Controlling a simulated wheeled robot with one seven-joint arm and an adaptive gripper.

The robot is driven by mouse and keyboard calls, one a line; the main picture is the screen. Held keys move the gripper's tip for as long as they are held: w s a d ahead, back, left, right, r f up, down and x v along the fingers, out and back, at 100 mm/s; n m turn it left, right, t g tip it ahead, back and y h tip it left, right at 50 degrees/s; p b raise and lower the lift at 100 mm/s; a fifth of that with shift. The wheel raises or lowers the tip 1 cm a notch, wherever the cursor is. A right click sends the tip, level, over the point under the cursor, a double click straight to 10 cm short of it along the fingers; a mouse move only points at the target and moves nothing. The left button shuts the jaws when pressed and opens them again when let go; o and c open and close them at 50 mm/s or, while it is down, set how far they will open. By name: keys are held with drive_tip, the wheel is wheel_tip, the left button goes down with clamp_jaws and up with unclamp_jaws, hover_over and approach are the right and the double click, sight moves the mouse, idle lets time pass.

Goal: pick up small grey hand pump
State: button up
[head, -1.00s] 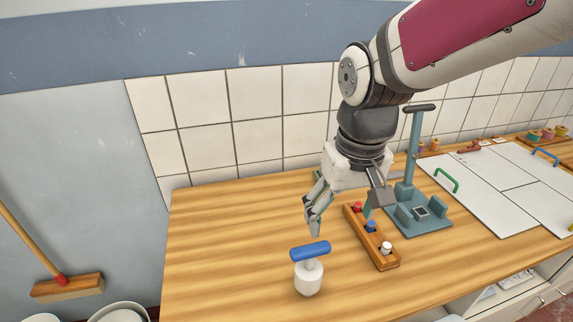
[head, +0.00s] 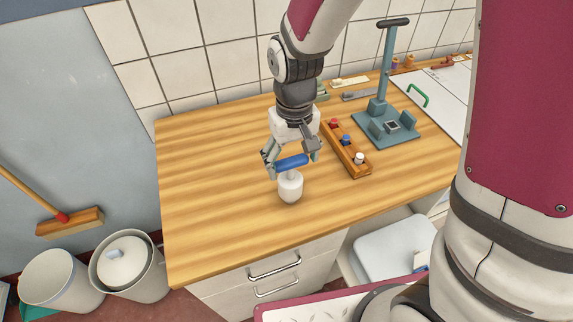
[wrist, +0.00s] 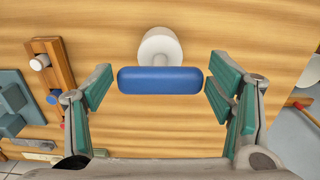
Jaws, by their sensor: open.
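The small hand pump has a pale grey-white round body (head: 290,187) and a blue bar handle (head: 292,162) across its top. It stands upright on the wooden worktop near the front edge. My gripper (head: 291,159) is open, with a finger at each end of the blue handle. In the wrist view the blue handle (wrist: 160,80) lies lengthwise between the two green finger pads of my gripper (wrist: 158,86). The right pad is very close to its end; I cannot tell if it touches. The pale body (wrist: 160,46) shows beyond the handle.
A wooden rack (head: 346,150) with red, blue and white knobs stands close right of the pump. Behind it is a teal press stand (head: 387,130) with a tall post. The worktop (head: 205,180) left of the pump is clear. Bins (head: 62,280) stand on the floor at left.

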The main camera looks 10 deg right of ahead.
sight(291, 177)
drive_tip(key=shift+w+a+f+p, duration=0.1)
drive_tip(key=shift+w+f+p, duration=0.15)
drive_tip(key=shift+f, duration=1.2)
drive_tip(key=shift+w+f+p, duration=0.15)
drive_tip(key=shift+w+f, duration=0.1)
drive_tip(key=shift+f, duration=1.2)
drive_tip(key=c, duration=1.5)
